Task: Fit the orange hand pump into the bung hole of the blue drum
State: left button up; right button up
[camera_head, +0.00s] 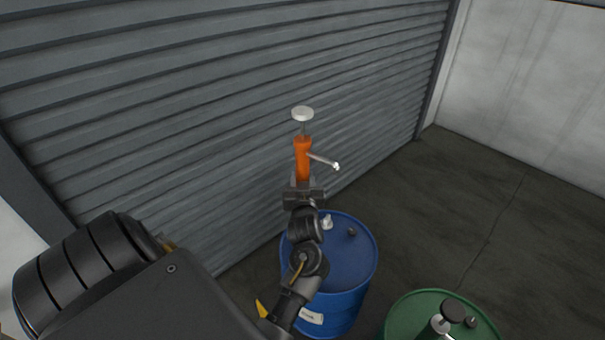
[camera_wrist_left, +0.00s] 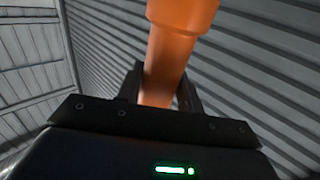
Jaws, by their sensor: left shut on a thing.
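The orange hand pump (camera_head: 303,155) stands roughly upright, with a white knob on top and a pale spout pointing right. My left gripper (camera_head: 302,184) is shut on its orange body. In the left wrist view the pump's body (camera_wrist_left: 165,60) runs up between the two fingers. The blue drum (camera_head: 350,262) stands below, partly covered by my left arm. Its top carries a small whitish fitting (camera_head: 327,222) and a dark cap (camera_head: 351,231). The pump's lower end is hidden behind my gripper and arm, so I cannot tell where it sits relative to the bung hole. My right gripper is out of view.
A green drum (camera_head: 405,312) stands at the lower right, with a dark-topped metal fitting (camera_head: 453,312) on it. A grey ribbed shutter (camera_head: 200,100) rises close behind the blue drum. The dark floor (camera_head: 490,210) to the right is clear.

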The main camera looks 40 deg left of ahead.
pick_arm(q)
jog(key=shift+f+b, duration=2.05)
jog(key=shift+f, duration=0.95)
notch_tip(320, 180, down, 8)
jog(key=b, duration=0.5)
jog(key=shift+b, duration=0.3)
notch_tip(320, 180, down, 10)
jog(key=b, duration=0.6)
jog(key=shift+r, duration=0.25)
dwell(0.4)
